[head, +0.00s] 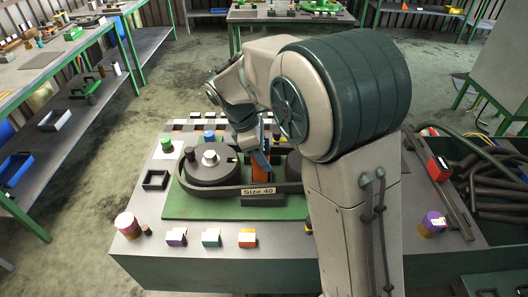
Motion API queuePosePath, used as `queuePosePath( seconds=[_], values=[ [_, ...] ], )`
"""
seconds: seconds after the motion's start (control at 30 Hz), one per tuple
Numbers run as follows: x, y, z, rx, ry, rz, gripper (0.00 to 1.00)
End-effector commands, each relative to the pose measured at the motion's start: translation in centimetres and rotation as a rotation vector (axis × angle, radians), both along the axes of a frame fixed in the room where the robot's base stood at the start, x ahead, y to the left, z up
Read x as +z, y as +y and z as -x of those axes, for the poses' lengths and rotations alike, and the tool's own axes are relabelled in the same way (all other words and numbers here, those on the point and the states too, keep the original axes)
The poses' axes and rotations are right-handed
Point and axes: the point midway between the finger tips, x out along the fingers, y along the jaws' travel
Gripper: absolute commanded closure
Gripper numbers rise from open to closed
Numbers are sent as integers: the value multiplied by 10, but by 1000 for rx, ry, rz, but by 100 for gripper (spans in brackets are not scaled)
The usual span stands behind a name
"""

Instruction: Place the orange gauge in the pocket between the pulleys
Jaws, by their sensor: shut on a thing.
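In the head view my gripper (258,152) points down over the middle of the pulley assembly. It is shut on the orange gauge (261,174), which is upright between the pulleys, behind the "Size 40" label. I cannot tell how deep the gauge sits, as its lower end is hidden by the front rim. The left pulley (200,168) is dark and round with a pale hex nut in its middle. The right pulley (292,168) is mostly hidden behind my arm. A dark belt (225,190) runs around the pulleys on a green base plate (200,208).
Small coloured blocks, one orange and white (247,238), stand along the front edge. A black square frame (155,180) lies left of the base. A red box (438,168) and purple cylinder (433,224) are at the right.

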Motion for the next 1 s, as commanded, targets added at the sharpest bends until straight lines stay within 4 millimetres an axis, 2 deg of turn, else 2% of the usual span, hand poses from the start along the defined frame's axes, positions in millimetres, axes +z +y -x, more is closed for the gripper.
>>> queuePosePath(
  seconds=[0.17,0.2,0.27,0.53,0.67,0.77,1.0],
  values=[
    [-3,0,0,0,-1,0,100],
    [-3,0,0,0,0,0,40],
    [-3,0,0,0,0,0,24],
    [-2,0,0,0,0,0,24],
    [5,2,-1,1,-2,-2,24],
    [18,8,-1,2,-4,-3,24],
    [68,28,-2,2,-4,-3,24]
  ],
)
